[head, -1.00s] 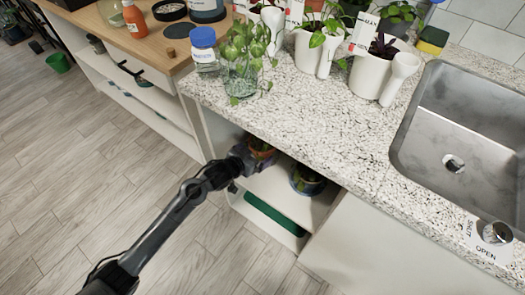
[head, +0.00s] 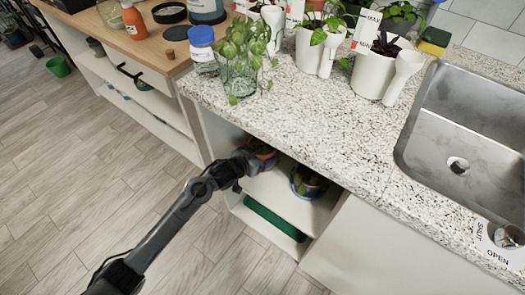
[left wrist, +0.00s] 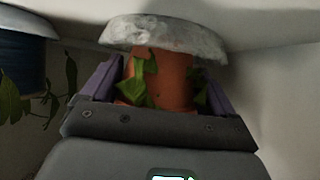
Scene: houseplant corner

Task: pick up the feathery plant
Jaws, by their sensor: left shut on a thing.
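My left gripper (head: 250,163) is inside the open shelf under the speckled counter. It is shut on a terracotta pot (left wrist: 172,80) with a few green leaves over its side; only a little of the pot (head: 265,153) shows past the gripper in the head view. In the left wrist view the pot is between the two purple fingers, against a pale grey round dish (left wrist: 165,36). I cannot tell from the leaves whether this is the feathery plant. My right gripper is not in view.
A blue pot with a leafy plant (head: 308,183) stands just right of the held pot, on the same shelf (head: 283,203). The counter edge is close above my gripper. A green tray (head: 274,219) lies on the lower shelf. Several plants and a sink (head: 465,130) are above.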

